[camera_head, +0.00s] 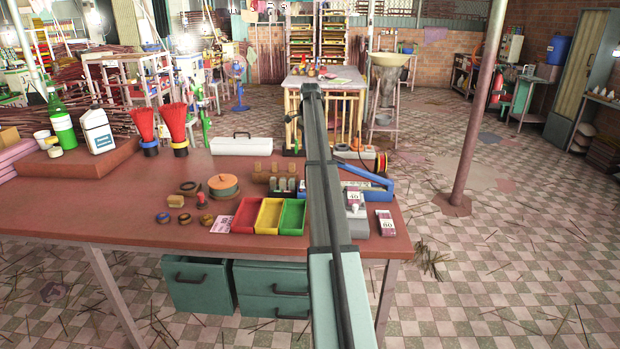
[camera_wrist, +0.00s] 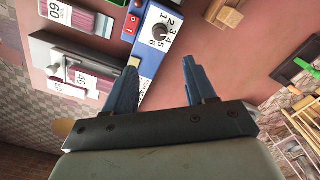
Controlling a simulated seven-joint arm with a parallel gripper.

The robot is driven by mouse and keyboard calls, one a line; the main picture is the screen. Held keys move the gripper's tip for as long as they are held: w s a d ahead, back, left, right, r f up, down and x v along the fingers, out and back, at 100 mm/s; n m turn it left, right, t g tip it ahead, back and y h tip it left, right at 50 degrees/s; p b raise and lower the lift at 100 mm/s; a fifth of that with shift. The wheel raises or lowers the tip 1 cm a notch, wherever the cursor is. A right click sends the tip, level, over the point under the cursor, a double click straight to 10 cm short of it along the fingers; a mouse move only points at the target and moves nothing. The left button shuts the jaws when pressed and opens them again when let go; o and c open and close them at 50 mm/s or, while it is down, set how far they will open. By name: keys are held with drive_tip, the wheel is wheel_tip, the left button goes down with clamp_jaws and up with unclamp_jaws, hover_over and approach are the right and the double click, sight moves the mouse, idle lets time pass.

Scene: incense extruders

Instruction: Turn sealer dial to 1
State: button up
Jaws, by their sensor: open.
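The blue sealer (camera_head: 378,192) lies on the red-brown table, partly covered by my arm in the head view. In the wrist view the sealer body (camera_wrist: 150,58) runs up the middle, with a white number plate and a dark round dial (camera_wrist: 159,32). Digits from 1 to 6 ring the dial; its pointer is too small to read. My gripper (camera_wrist: 160,62) is open and empty, its two blue-grey fingers apart. The dial shows beyond the fingertips, between their lines, with no contact visible. My arm hides the gripper in the head view.
A red switch (camera_wrist: 130,22) is on the sealer near the dial. Red, yellow and green trays (camera_head: 268,216) and wooden blocks (camera_head: 262,173) lie left of my arm. Bare tabletop (camera_wrist: 212,52) shows right of the dial.

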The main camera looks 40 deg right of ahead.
wheel_tip(320, 180, down, 14)
drive_tip(key=shift+r, duration=0.2)
idle(0.4)
drive_tip(key=shift+c, duration=0.4)
clamp_jaws()
